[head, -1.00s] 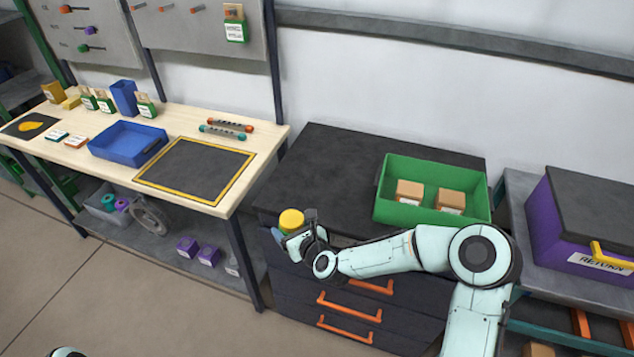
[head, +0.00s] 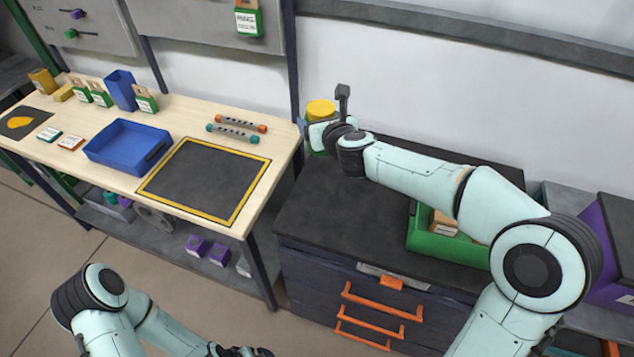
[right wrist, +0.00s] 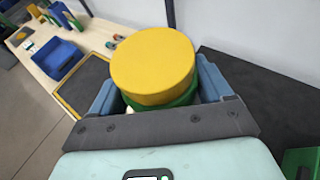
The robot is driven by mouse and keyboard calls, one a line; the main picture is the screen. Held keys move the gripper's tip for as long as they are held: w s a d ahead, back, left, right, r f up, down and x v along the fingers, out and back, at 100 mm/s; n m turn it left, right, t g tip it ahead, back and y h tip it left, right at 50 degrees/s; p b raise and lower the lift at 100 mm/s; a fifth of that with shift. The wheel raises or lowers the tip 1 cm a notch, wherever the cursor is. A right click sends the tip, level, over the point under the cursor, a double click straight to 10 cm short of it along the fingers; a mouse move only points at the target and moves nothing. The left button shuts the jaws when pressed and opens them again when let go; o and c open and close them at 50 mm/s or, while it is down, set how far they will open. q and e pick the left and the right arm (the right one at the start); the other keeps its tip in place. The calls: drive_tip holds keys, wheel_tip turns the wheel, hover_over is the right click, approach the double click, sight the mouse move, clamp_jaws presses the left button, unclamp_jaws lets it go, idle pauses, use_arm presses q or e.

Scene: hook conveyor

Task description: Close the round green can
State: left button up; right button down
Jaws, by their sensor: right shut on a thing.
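The round green can (right wrist: 180,98) is between the blue fingers of my right gripper (right wrist: 157,85), which is shut on it. A thick yellow lid (right wrist: 152,62) covers its top; I cannot tell whether it is fully seated. In the head view, the lid (head: 321,108) shows above my right gripper (head: 319,135), near the back left of the dark cabinet top. Most of the can is hidden there by my gripper and wrist. My left gripper (head: 240,351) shows only partly at the bottom edge, away from the can, and its jaws are unclear.
The dark cabinet top (head: 335,205) has free room below my right arm. A green bin (head: 445,246) with boxes stands on its right side. The wooden workbench at left holds a black mat with yellow border (head: 205,180) and a blue tray (head: 122,148). Orange drawer handles (head: 380,306) protrude in front.

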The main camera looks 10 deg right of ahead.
drive_tip(key=shift+w+r, duration=0.1)
drive_tip(key=shift+r, duration=0.05)
drive_tip(key=shift+s+r, duration=0.1)
drive_tip(key=shift+s, duration=0.15)
drive_tip(key=shift+f, duration=0.2)
use_arm(q)
drive_tip(key=s+f+b, duration=0.6)
drive_tip(key=f, duration=0.2)
drive_tip(key=shift+s+g, duration=0.4)
use_arm(e)
wheel_tip(320, 180, down, 15)
drive_tip(key=shift+f, duration=0.2)
use_arm(q)
drive_tip(key=shift+f, duration=0.1)
use_arm(e)
drive_tip(key=shift+w, duration=0.1)
use_arm(q)
drive_tip(key=shift+s+f+b, duration=0.2)
drive_tip(key=shift+f+b, duration=0.25)
drive_tip(key=shift+b, duration=0.1)
use_arm(e)
drive_tip(key=shift+f, duration=2.15)
use_arm(q)
drive_tip(key=shift+f, duration=0.15)
